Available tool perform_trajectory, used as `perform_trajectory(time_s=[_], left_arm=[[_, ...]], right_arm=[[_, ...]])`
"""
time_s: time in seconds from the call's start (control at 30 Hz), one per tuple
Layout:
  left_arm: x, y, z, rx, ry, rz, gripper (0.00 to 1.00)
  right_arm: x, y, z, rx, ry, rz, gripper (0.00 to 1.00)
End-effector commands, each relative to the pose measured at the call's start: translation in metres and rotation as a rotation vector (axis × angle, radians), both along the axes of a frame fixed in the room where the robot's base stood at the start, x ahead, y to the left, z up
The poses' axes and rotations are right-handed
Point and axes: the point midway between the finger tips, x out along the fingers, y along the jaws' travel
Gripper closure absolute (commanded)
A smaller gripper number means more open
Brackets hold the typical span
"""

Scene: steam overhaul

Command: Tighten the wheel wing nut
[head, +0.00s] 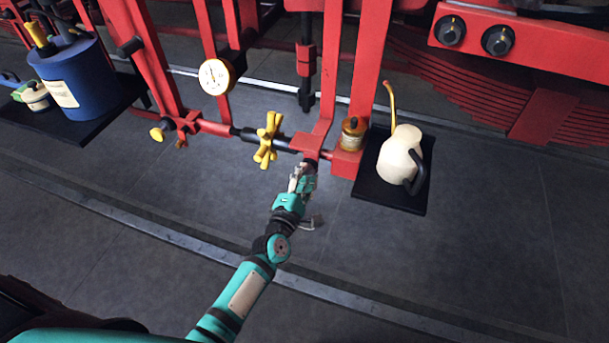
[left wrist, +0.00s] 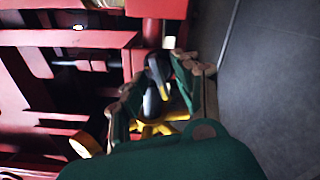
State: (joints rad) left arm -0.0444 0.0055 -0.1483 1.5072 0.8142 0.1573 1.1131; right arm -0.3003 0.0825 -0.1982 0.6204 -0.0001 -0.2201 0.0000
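A yellow several-armed wing nut or handwheel (head: 267,140) sits on the dark shaft of the red linkage in the head view. My left gripper (head: 303,172) is just to its right and slightly lower, close under a red bracket. In the left wrist view my left gripper (left wrist: 160,90) has its two green fingers apart, on either side of a dark and grey part (left wrist: 152,90). A yellow spoked part (left wrist: 158,128) shows between the fingers there, partly hidden by the wrist. I cannot tell whether the fingers touch anything. My right gripper is not in view.
A dial gauge (head: 214,76) and a small yellow knob (head: 157,134) are to the left. A brass-topped cup (head: 352,130) and a cream oil can (head: 400,155) on a black shelf (head: 382,196) are to the right. A blue can (head: 75,80) stands far left. Floor below is clear.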

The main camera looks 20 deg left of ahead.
Motion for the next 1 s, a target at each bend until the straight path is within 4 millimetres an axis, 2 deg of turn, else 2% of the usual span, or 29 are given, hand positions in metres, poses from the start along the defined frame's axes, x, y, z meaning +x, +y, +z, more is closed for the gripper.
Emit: perform_trajectory(time_s=[0.27,0.5,0.77,1.0], left_arm=[[0.001,-0.0003,-0.0001,0.0,0.0,0.0,0.71],[0.0008,-0.0004,-0.0003,0.0,0.0,0.0,1.0],[0.0006,-0.0003,-0.0005,0.008,0.001,0.0,1.0],[0.0004,-0.0002,-0.0002,0.09,-0.001,-0.001,1.0]], right_arm=[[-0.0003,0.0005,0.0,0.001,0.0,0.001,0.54],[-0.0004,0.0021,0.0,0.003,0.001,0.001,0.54],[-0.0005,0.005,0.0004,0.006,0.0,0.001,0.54],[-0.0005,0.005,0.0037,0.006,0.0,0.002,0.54]])
